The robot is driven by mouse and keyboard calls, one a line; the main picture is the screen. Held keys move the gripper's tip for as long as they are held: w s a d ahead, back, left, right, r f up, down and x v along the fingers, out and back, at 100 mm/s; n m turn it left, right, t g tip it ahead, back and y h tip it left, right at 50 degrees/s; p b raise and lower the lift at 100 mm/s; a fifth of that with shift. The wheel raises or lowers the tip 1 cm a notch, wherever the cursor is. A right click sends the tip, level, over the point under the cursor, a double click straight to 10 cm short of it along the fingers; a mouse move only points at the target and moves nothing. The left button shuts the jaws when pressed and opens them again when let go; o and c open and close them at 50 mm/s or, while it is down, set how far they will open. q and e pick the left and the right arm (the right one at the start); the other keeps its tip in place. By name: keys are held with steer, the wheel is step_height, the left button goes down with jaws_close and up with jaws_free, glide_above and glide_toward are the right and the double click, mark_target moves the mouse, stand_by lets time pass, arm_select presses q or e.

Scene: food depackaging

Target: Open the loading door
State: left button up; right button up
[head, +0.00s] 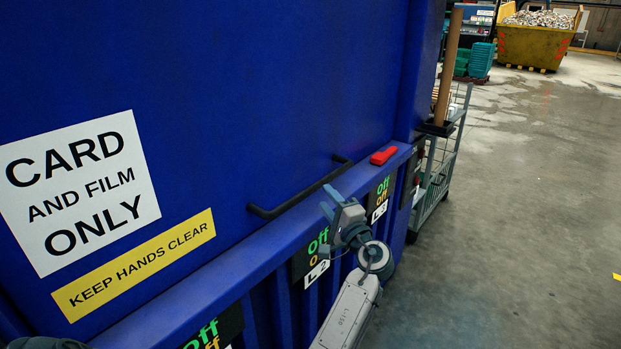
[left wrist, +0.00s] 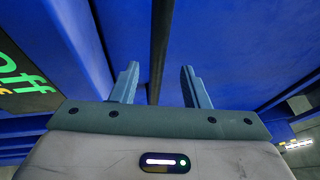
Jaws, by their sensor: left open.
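The loading door (head: 260,80) is a large blue panel on the left of the head view, and it looks shut. A black bar handle (head: 300,192) runs along its lower part; it also shows in the left wrist view (left wrist: 160,45). My left gripper (head: 329,200) is open and empty, close to the handle's right half. In the left wrist view, the bar lines up with the gap between the two fingers (left wrist: 160,85). I cannot tell whether the bar is inside the gap or just beyond it. My right gripper is not in view.
A red piece (head: 383,155) sits on the blue ledge right of the handle. Green "off" labels (head: 318,241) line the front below. A grey cart (head: 438,165) stands beyond. A yellow skip (head: 535,45) is far back. The concrete floor (head: 520,220) on the right is clear.

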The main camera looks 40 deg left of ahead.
mark_target(318, 189)
arm_select(q)
steer(key=p+x, duration=0.1)
steer(key=x, duration=0.4)
steer(key=shift+w+a+p, duration=0.15)
steer(key=shift+a+p, duration=0.15)
steer(key=shift+a, duration=0.05)
steer(key=x, duration=0.2)
steer(key=shift+w+a+p, duration=0.15)
steer(key=shift+a+p, duration=0.1)
steer(key=shift+p, duration=0.1)
steer(key=shift+a, duration=0.15)
steer(key=shift+w, duration=0.1)
jaws_close()
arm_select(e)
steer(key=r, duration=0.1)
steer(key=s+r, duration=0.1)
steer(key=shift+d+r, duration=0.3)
